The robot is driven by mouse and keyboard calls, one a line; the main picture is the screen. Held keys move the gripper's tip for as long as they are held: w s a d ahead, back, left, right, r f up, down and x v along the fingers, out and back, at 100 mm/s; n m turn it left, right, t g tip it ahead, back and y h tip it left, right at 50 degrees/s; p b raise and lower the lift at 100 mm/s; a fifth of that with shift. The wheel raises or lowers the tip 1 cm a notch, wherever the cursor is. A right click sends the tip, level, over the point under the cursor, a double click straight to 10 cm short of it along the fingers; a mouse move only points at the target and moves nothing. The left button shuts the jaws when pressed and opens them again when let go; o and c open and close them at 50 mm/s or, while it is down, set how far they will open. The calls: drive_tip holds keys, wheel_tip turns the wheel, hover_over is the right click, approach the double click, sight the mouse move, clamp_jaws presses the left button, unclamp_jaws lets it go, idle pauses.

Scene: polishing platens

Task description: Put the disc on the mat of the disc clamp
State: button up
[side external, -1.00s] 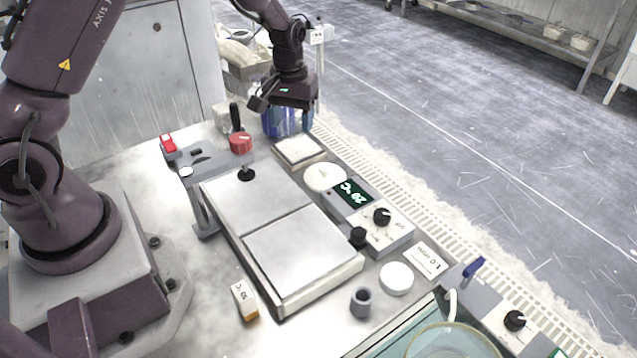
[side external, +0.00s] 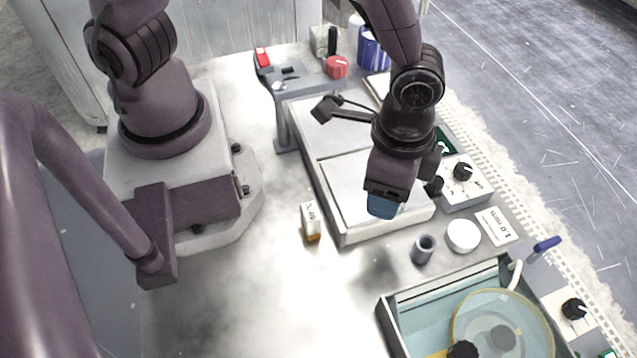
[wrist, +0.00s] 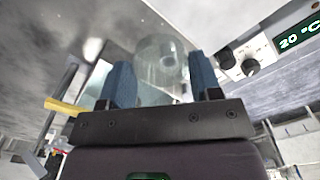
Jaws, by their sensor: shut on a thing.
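My gripper (side external: 383,205) points down with its blue fingertips above the right end of the two pale square plates. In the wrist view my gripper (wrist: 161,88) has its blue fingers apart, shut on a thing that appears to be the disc. The disc's outline is unclear; I cannot tell whether the pale translucent round shape between the fingers is the disc or a bowl beyond.
A tray (side external: 387,325) with a clear round bowl (side external: 455,322) is at the lower right. A small grey cup (side external: 424,250) and a white puck (side external: 463,236) stand between it and the plates. An orange-and-white box (side external: 310,222) stands in front. A control box (side external: 470,190) lies right.

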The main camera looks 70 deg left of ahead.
sight(351, 279)
drive_tip(key=s+d+f+m, duration=0.3)
drive_tip(key=s+d+m, duration=0.1)
drive_tip(key=s+d, duration=0.15)
drive_tip(key=shift+m, duration=0.4)
drive_tip(key=shift+s+a+f, duration=0.1)
drive_tip(key=shift+a+f, duration=0.05)
drive_tip(key=shift+f, duration=2)
drive_tip(key=shift+s+a+f, duration=0.1)
drive_tip(key=shift+a+f, duration=0.05)
drive_tip(key=shift+f, duration=2)
drive_tip(key=shift+f, duration=0.1)
drive_tip(key=o, duration=1.1)
drive_tip(key=shift+o, duration=0.2)
